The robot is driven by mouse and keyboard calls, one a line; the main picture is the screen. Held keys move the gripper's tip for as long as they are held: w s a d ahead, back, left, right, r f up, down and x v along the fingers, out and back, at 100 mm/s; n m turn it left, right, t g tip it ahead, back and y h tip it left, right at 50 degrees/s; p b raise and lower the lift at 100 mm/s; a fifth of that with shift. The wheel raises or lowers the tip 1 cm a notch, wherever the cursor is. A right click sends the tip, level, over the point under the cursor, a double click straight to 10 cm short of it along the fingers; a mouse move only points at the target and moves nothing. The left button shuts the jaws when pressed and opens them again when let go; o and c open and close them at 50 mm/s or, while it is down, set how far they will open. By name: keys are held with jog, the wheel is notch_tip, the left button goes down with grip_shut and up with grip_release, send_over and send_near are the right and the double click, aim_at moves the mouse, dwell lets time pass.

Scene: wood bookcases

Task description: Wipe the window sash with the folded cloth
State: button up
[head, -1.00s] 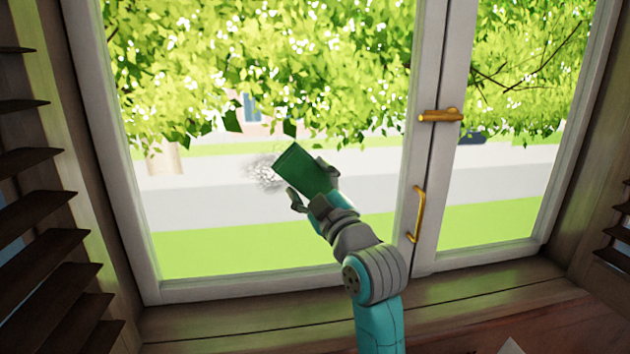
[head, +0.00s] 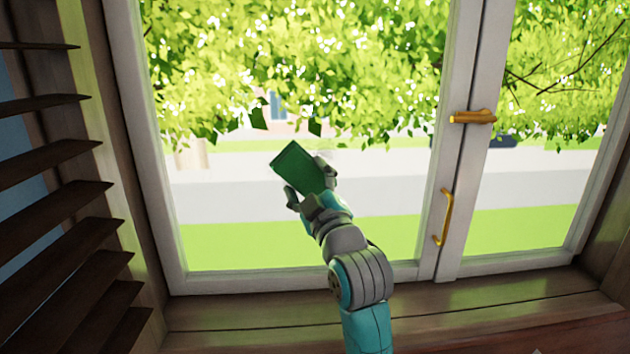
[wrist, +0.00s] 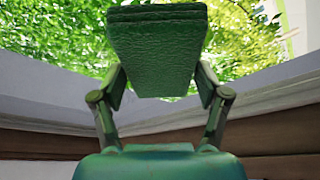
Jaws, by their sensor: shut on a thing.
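The folded cloth (head: 298,168) is a green flat block, tilted, in front of the left pane of the window sash (head: 240,281). My gripper (head: 309,182) is shut on the cloth, one finger on each side of it. In the wrist view the cloth (wrist: 155,45) sits between the two fingertips (wrist: 160,85), with leaves and the pale frame beyond. I cannot tell whether the cloth touches the glass. A very faint pale patch (head: 326,156) shows beside the cloth's right edge; the glass behind the cloth is hidden.
A brass latch (head: 472,117) and a brass handle (head: 443,218) stick out from the meeting stiles at the right. Dark shutter slats (head: 60,195) stand at the left. The wooden sill (head: 235,315) below looks clear. The pane left of the cloth is free.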

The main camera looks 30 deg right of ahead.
aim_at(291, 165)
jog(key=shift+w+a, duration=0.35)
jog(key=shift+a, duration=0.55)
jog(key=shift+w+a, duration=0.35)
jog(key=shift+a, duration=0.5)
jog(key=shift+a, duration=0.15)
jog(key=shift+w+a, duration=0.4)
jog(key=shift+a, duration=0.35)
jog(key=shift+w+a, duration=0.35)
jog(key=shift+a, duration=0.35)
jog(key=shift+r, duration=1.5)
jog(key=shift+c, duration=0.4)
jog(key=shift+s+d, duration=0.25)
jog(key=shift+d, duration=0.45)
jog(key=shift+s+d, duration=0.3)
jog(key=shift+d, duration=0.45)
jog(key=shift+s+d, duration=0.25)
jog(key=shift+d, duration=0.45)
jog(key=shift+s+d, duration=0.65)
jog(key=shift+d, duration=0.85)
jog(key=shift+s+d, duration=0.7)
jog(key=shift+d, duration=0.8)
jog(key=shift+s+d, duration=0.65)
jog(key=shift+d, duration=0.85)
jog(key=shift+w+a, duration=0.4)
jog(key=shift+a, duration=0.45)
jog(key=shift+w+a, duration=0.4)
jog(key=shift+a, duration=0.45)
